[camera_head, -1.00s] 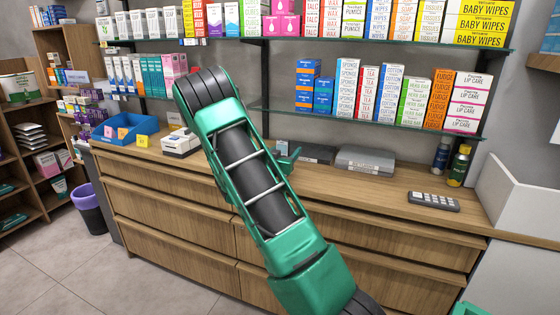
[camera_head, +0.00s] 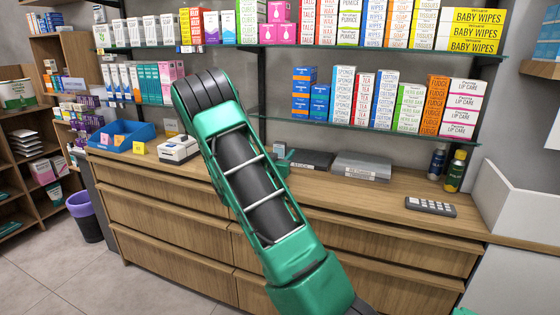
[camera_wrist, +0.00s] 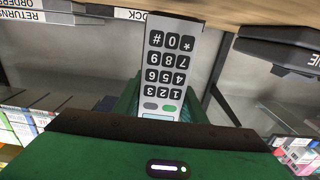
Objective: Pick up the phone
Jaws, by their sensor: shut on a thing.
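The phone (camera_wrist: 166,72) is a light grey handset with dark number keys, upside down in the wrist view. My gripper (camera_wrist: 158,108) is shut on it, with green fingers beside the lower part of the handset. The handset extends beyond the fingers, with its keypad facing the wrist camera. In the head view my green arm crosses the middle of the picture and hides the phone and most of the gripper; only a small green part shows beside the arm, above the counter.
Stocked shelves stand behind. A purple bin (camera_head: 84,207) is on the floor at left.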

